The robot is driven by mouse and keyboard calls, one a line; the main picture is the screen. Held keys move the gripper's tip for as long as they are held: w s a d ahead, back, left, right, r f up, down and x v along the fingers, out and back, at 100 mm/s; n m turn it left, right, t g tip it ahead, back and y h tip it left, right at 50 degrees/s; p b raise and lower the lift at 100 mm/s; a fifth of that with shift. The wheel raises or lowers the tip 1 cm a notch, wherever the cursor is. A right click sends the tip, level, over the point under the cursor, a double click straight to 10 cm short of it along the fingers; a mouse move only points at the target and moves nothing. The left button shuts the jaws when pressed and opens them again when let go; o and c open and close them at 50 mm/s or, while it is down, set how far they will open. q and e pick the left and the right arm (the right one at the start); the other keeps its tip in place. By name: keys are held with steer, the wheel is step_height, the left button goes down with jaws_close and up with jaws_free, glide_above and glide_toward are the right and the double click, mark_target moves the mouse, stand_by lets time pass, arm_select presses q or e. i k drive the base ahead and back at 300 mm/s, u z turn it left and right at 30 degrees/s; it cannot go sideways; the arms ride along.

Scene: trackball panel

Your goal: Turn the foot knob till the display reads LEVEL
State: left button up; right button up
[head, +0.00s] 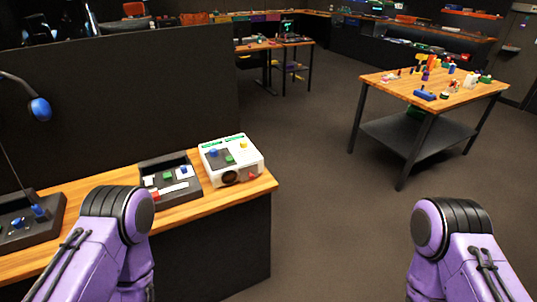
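A white boxy panel (250,158) stands at the right end of the wooden counter on the left. Its top carries a dark area with a blue knob or ball (213,153), a green button (229,160) and a yellow piece (243,145). Narrow green display strips (233,138) run along its back edge, too small to read. A dark round knob (229,177) sits low on its front face; I cannot tell for certain that it is the foot knob. My purple arms show at the lower left and lower right, apart from the panel. Neither gripper is in view.
The wooden counter (95,213) also holds a black tray-like panel (170,167) and, farther left, a dark base (30,222) with blue knobs. A tall dark partition rises behind it. A wooden table (390,82) with small objects stands at right. Open floor lies between.

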mark_target(243, 143)
steer(key=z, duration=0.35)
steer(key=k, duration=0.8)
steer(key=z, duration=0.35)
steer(key=i, duration=1.05)
steer(key=u, duration=0.95)
steer(key=i, duration=0.85)
steer(key=u, duration=0.7)
